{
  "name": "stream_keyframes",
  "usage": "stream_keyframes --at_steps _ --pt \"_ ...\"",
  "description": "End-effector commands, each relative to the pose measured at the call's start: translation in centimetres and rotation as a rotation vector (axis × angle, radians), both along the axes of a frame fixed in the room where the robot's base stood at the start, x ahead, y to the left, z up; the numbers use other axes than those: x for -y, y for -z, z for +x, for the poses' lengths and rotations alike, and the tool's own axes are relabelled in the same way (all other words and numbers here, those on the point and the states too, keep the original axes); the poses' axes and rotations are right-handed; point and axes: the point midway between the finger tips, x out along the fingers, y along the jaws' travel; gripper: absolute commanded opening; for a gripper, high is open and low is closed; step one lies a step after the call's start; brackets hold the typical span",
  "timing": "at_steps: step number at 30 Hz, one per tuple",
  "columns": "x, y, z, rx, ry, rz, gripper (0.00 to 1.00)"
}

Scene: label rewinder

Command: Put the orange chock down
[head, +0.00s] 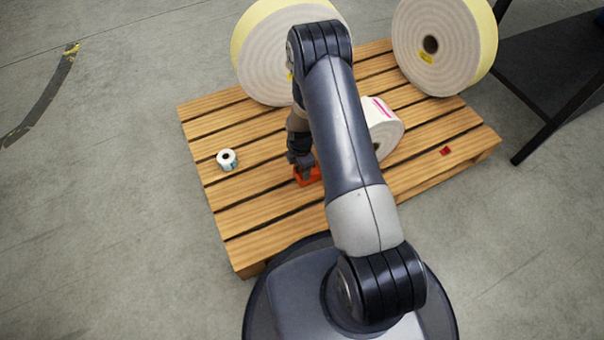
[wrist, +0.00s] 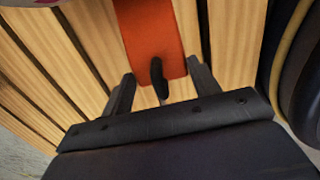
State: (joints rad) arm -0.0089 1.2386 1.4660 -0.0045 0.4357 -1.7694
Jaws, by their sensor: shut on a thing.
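The orange chock (head: 313,174) is at my gripper (head: 301,164), over the middle of the wooden pallet. It is partly hidden by my gripper and arm in the head view. In the wrist view the orange chock (wrist: 148,38) lies between the two fingers of my gripper (wrist: 160,78), with a black handle-like part at its near end. My gripper is shut on it. I cannot tell whether the chock's underside touches the slats. A white roll with a pink mark (head: 384,125) stands just right of my arm.
The wooden pallet (head: 250,222) has gaps between its slats. Two large rolls (head: 262,62) (head: 445,45) stand at its back. A small roll (head: 227,159) is at the left, and a small red piece (head: 446,151) at the right. A dark-legged table (head: 545,60) stands far right.

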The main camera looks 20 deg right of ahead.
Motion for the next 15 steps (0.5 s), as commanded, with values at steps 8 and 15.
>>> stream_keyframes --at_steps 8,15 --pt "0.2 4.5 0.0 0.000 0.002 0.000 0.35" --pt "0.4 4.4 0.1 0.000 0.001 0.000 0.35"
